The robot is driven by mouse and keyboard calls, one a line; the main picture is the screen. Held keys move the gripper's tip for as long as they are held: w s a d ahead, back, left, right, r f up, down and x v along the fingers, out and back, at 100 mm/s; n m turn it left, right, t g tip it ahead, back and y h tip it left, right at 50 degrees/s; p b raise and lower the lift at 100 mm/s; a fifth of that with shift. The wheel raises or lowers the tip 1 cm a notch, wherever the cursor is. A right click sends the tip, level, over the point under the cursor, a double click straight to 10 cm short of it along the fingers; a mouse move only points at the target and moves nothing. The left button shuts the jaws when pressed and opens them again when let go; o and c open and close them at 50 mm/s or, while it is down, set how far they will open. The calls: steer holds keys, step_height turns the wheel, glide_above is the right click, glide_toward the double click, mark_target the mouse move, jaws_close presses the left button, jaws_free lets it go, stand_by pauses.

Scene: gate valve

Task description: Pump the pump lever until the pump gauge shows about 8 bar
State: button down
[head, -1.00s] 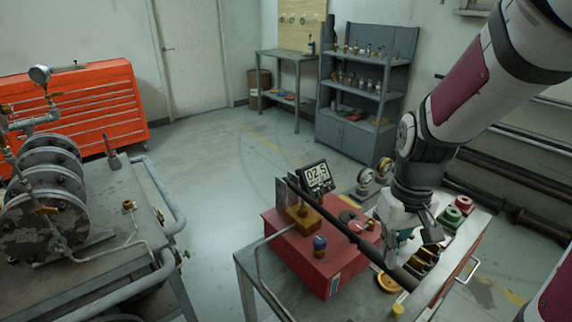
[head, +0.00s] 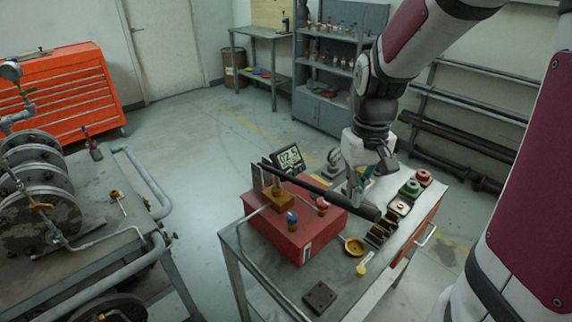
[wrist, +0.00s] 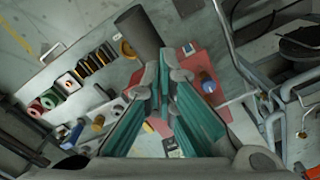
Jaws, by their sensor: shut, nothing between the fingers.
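The pump is a red box (head: 305,235) on a cart, with a brass block on top. Its pump lever (head: 320,188) is a long dark bar, sloping a little down to a thick handle end at the right, above the box's right side.
A yellow dish (head: 354,246), a dark block rack (head: 382,228) and red and green knobs (head: 411,188) lie right of the pump. A dark plate (head: 320,296) lies at the front. A bench with a flanged vessel (head: 40,200) stands left, with open floor between.

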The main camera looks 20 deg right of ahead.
mark_target(352, 211)
steer(key=shift+f+b, duration=1.45)
steer(key=shift+f, duration=1.65)
steer(key=shift+r, duration=0.1)
step_height(352, 211, up, 6)
steer(key=p, duration=0.4)
steer(key=shift+s+p, duration=0.15)
steer(key=shift+p, duration=0.2)
